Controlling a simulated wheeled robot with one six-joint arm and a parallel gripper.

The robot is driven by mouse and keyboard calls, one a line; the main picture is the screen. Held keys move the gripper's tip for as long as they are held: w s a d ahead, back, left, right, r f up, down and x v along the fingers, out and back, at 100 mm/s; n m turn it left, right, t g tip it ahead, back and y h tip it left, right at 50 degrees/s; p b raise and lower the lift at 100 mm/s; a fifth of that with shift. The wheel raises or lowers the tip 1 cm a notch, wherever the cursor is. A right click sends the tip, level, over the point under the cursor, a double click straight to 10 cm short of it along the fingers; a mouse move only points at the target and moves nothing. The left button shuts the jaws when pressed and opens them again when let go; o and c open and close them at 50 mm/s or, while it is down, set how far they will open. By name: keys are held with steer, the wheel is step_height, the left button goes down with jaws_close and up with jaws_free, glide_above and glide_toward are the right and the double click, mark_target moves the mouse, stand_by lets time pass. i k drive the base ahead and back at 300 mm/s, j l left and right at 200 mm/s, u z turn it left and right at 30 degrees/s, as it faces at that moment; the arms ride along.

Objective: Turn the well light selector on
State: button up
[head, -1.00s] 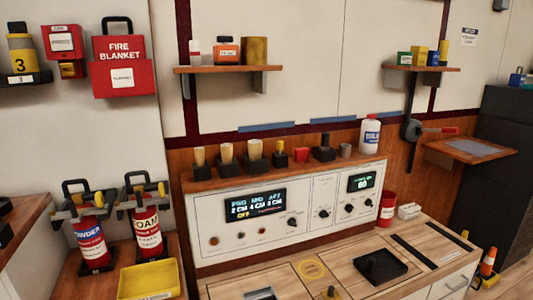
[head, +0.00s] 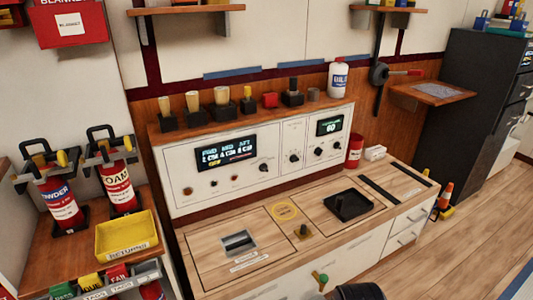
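A white control panel (head: 220,190) stands at the back of the wooden counter. It carries several black rotary knobs: one right of the wide display (head: 263,167), one on the middle section (head: 294,157), and two under the small display (head: 319,151). The labels are too small to read, so I cannot tell which is the well light selector. The wide display (head: 226,153) shows columns that look like FWD, MID and AFT. The small display (head: 329,125) reads about 60. My gripper is not recognisable in view; a dark rounded shape is cut off at the bottom edge.
The counter (head: 215,275) holds a recessed metal plate (head: 239,243), a small knob (head: 302,231) and a black square tray (head: 348,206). Handles stand on the ledge above the panel. A yellow bin (head: 125,236) and extinguishers (head: 118,186) are at left.

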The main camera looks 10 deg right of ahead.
mark_target(336, 145)
steer(key=i+l+z, duration=0.2)
steer(key=i+l, duration=0.25)
steer(key=l, duration=0.3)
steer(key=i+l+z, duration=0.2)
steer(key=i+l, duration=0.3)
steer(key=l, duration=0.15)
